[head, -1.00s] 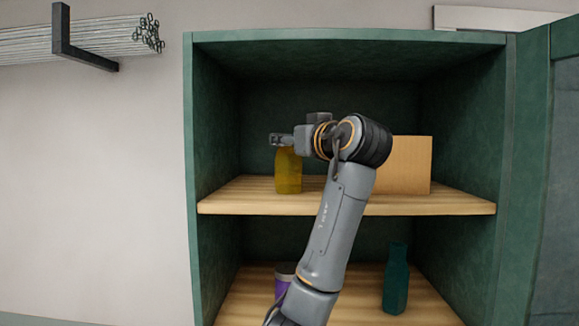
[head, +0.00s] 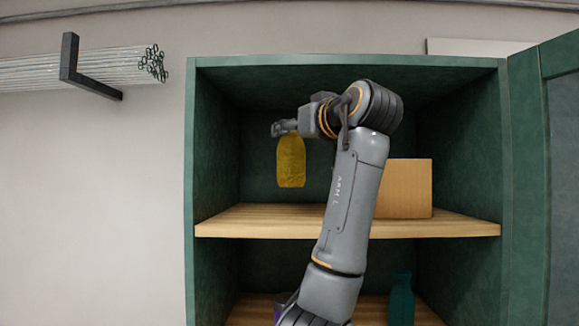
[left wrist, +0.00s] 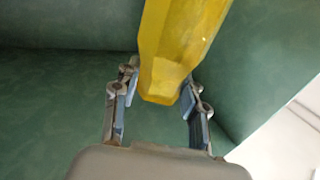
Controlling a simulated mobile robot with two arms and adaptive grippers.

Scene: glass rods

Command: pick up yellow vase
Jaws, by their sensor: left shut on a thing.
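The yellow vase (head: 291,162) hangs upright in the upper compartment of the green cabinet, its base clear of the wooden shelf (head: 260,222). My left gripper (head: 284,128) is shut on the vase near its top, and the fingers hide that part in the head view. In the left wrist view the vase (left wrist: 180,45) sits between the two fingers of my left gripper (left wrist: 160,74), and its far end runs out of the picture. My right gripper is not in view.
A tan box (head: 405,188) stands on the upper shelf, right of my arm. A teal bottle (head: 401,298) is on the lower shelf, with a purple object partly hidden behind my arm. The cabinet door (head: 545,180) stands open at right. Glass rods (head: 110,65) rest on a wall bracket at left.

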